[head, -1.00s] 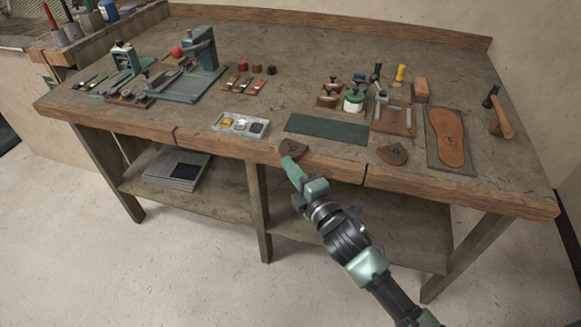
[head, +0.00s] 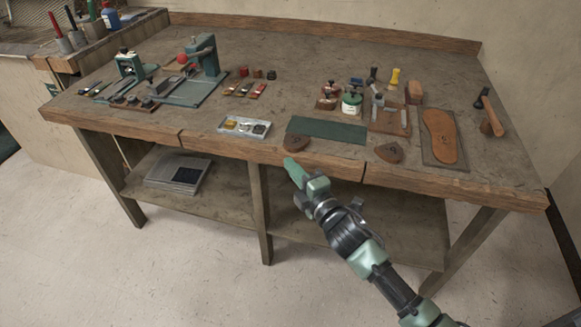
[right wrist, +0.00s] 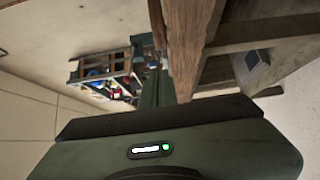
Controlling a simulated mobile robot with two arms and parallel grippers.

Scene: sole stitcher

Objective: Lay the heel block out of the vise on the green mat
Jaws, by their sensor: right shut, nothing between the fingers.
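The green mat (head: 327,130) lies flat and bare near the front edge of the bench in the head view. A brown heel-shaped piece (head: 297,144) lies at its front left edge, and a similar one (head: 389,152) lies to the right. I cannot tell which thing is the heel block. A small metal fixture on a wooden board (head: 390,120), perhaps the vise, stands right of the mat. My right gripper (head: 290,163) is shut and empty, just in front of the bench edge below the left brown piece.
A tray of small parts (head: 245,127) sits left of the mat. Teal machines (head: 190,85) stand further left. The bench's front edge (head: 330,172) is close to my gripper.

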